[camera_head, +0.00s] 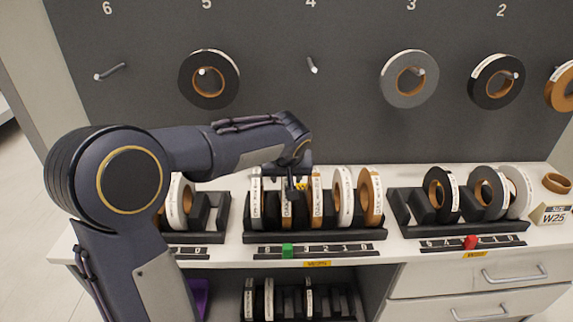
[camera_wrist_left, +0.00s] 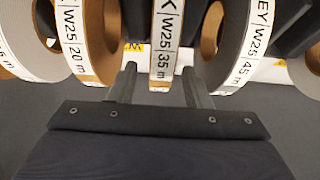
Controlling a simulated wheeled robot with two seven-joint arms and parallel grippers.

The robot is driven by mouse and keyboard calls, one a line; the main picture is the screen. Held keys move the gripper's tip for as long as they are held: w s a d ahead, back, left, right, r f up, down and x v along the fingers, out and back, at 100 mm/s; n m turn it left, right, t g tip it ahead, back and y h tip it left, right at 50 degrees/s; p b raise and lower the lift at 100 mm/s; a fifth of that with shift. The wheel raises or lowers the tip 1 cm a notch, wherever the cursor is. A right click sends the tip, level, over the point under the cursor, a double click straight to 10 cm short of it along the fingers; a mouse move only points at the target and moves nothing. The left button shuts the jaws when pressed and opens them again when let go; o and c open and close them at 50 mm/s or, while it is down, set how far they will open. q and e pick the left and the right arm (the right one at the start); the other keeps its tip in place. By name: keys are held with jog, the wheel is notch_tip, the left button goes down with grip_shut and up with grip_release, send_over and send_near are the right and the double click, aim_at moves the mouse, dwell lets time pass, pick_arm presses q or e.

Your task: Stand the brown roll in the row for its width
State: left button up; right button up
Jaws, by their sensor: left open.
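My left gripper (camera_head: 293,190) is over the middle rack (camera_head: 315,236), in front of its row of rolls. In the left wrist view the open fingers (camera_wrist_left: 160,88) stand on either side of a roll with a white label ending "K W25 35 m" (camera_wrist_left: 164,50); I cannot tell whether they touch it. Brown-edged rolls in the head view stand upright in this rack, one near the gripper (camera_head: 316,196) and one at its right end (camera_head: 372,196). I cannot tell for certain which roll is the task's brown one. My right gripper is not in view.
The right rack (camera_head: 460,228) holds dark and white rolls, with an empty slot at its left. A left rack (camera_head: 208,215) is partly hidden by my arm. Rolls hang on the wall pegs above.

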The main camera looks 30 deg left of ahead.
pick_arm(q)
jog(key=v, duration=1)
jog(key=s+d+f+m+h, duration=0.2)
jog(key=s+d+f+h, duration=0.1)
jog(key=s, duration=0.9)
jog(key=s+d+f+m+h, duration=0.2)
jog(key=s+d+f+h, duration=0.2)
jog(key=s+f, duration=0.4)
jog(key=s+d, duration=0.1)
jog(key=s, duration=0.3)
jog(key=shift+d+f+m+t, duration=0.15)
jog(key=shift+f+m+t, duration=0.15)
jog(key=shift+f, duration=0.05)
